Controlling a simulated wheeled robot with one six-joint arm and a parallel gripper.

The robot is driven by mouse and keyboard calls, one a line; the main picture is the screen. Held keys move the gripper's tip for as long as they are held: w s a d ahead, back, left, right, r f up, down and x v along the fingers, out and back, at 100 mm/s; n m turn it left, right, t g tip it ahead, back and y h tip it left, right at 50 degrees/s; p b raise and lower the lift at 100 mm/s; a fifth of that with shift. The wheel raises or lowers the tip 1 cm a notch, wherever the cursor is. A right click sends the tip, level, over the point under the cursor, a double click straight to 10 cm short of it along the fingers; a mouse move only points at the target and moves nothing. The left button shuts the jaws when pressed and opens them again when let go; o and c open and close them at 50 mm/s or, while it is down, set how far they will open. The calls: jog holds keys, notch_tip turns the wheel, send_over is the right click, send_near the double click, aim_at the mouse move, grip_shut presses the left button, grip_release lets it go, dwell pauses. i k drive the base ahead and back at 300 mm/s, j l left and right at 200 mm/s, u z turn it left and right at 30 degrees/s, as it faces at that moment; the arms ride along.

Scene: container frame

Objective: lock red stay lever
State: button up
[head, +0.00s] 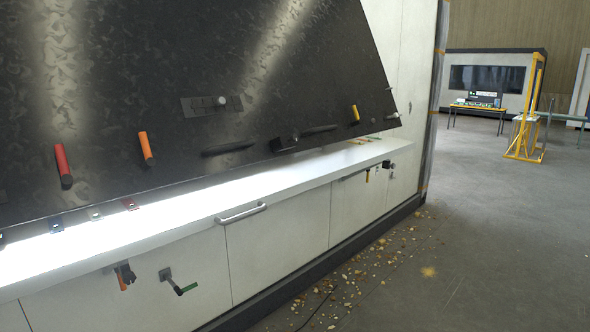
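A red lever (62,163) with a dark lower end sits on the tilted dark panel (250,90), at the left of the head view. It lies along the panel, close to upright and tilted slightly. I cannot tell whether the lever is locked. My gripper and arm are not in view.
An orange lever (147,148) and a yellow one (355,113) share the panel with dark handles (228,148). Debris (375,265) litters the otherwise open floor at right.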

aim_at(66, 178)
jog(key=u, duration=1.55)
